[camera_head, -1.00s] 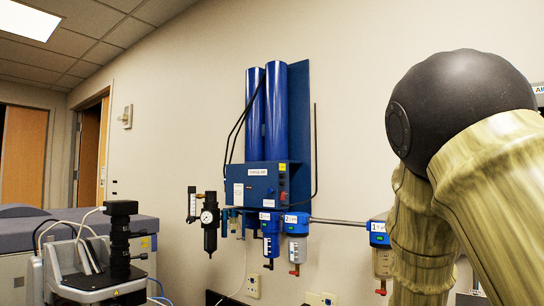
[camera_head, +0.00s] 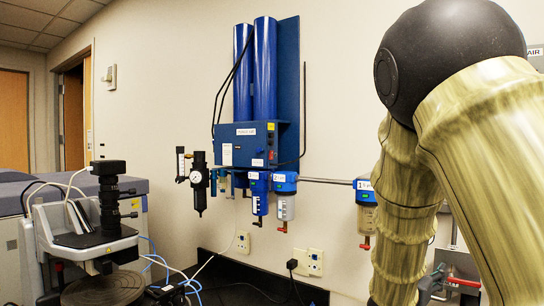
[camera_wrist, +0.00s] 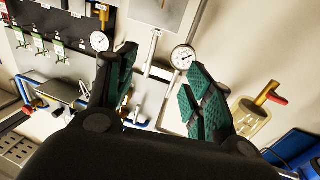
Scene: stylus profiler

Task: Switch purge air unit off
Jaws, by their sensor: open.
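The purge air unit (camera_head: 245,148) is a blue box on the wall, with two tall blue cylinders (camera_head: 265,70) above it and a blue back panel. White labels, a yellow label and a small red part (camera_head: 272,155) show on its front. Whether the red part is the switch, and its position, I cannot tell. My gripper (camera_wrist: 160,64) shows in the wrist view with its two green-padded fingers apart and nothing between them. It is aimed at a wall with gauges, and the purge air unit cannot be made out there. The head view does not show my gripper.
Below the unit hang a black regulator with a gauge (camera_head: 199,180) and blue-topped filters (camera_head: 285,182). A pipe runs right to another filter (camera_head: 366,195). A microscope-like instrument (camera_head: 105,225) stands at left. The wrist view shows a round gauge (camera_wrist: 182,57) and a red-handled valve (camera_wrist: 268,95).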

